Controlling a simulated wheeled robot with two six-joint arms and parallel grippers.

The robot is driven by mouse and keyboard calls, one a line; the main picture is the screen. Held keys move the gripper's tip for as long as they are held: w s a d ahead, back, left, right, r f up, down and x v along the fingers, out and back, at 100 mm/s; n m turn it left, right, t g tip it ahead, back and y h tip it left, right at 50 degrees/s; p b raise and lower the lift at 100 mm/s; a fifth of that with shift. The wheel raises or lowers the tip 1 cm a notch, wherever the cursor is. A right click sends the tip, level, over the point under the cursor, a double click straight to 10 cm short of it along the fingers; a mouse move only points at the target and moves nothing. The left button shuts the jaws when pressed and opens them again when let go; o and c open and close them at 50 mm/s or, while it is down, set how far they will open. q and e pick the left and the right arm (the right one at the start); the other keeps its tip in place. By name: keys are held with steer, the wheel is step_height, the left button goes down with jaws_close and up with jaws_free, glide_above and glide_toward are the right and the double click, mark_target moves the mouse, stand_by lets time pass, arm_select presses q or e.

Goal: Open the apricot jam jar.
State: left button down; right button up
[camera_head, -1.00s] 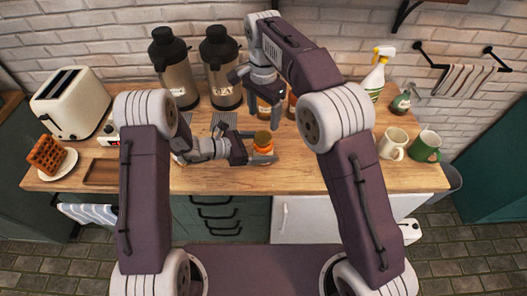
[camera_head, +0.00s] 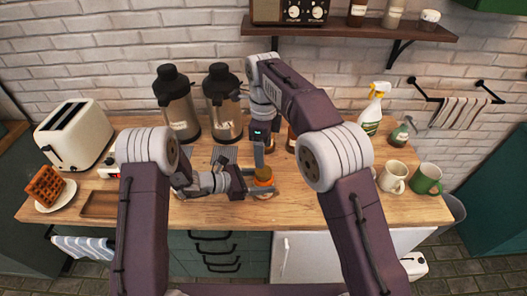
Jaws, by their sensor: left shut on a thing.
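A small orange jar with a dark yellow lid (camera_head: 263,174) stands upright near the middle of the wooden counter. My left gripper (camera_head: 263,189) comes in level from the left and is shut on the jar's body, with its fingers on either side. My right gripper (camera_head: 259,164) points straight down over the jar, its tip at or just above the lid. Whether it touches the lid, and how far its fingers are apart, cannot be made out. The jar's label is hidden by the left fingers.
Two steel flasks (camera_head: 178,108) stand behind on the left, with a toaster (camera_head: 75,135), a waffle plate (camera_head: 50,199) and a wooden tray (camera_head: 100,205). An amber bottle (camera_head: 291,138) is behind my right gripper. Mugs (camera_head: 427,179) and a spray bottle (camera_head: 371,112) stand right. The front counter is clear.

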mark_target(264, 171)
steer(key=shift+m, duration=0.9)
step_height(264, 171, down, 8)
